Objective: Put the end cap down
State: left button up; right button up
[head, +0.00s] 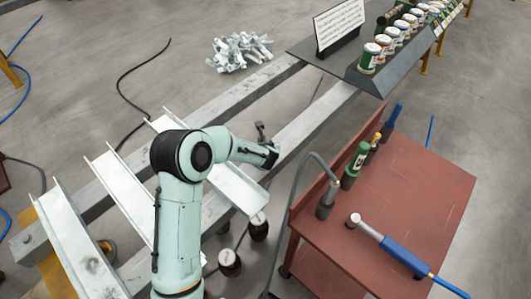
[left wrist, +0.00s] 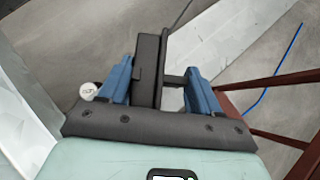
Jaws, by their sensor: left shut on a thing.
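My left gripper (head: 268,155) is shut on a small dark grey angular piece, which I take to be the end cap (head: 262,132). In the left wrist view the end cap (left wrist: 147,70) stands between the blue fingers of the gripper (left wrist: 160,72), with a short bar reaching toward the right finger. In the head view the gripper appears over the nearer long grey beam (head: 310,128), by the end of a white channel (head: 240,190). I cannot tell whether the end cap touches anything below. My right gripper is not in view.
Several white channels (head: 75,240) lie across the two beams. A red table (head: 425,185) with bottles and a blue-handled tool (head: 400,255) stands to the right. Dark cylinders (head: 258,228) stand below. A rack of cans (head: 400,50) and a pale metal heap (head: 240,50) are farther back.

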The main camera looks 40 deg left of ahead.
pick_arm(q)
jog(key=shift+f, duration=0.9)
jog(key=shift+f, duration=0.15)
jog(key=o, duration=1.1)
jog(key=shift+o, duration=0.2)
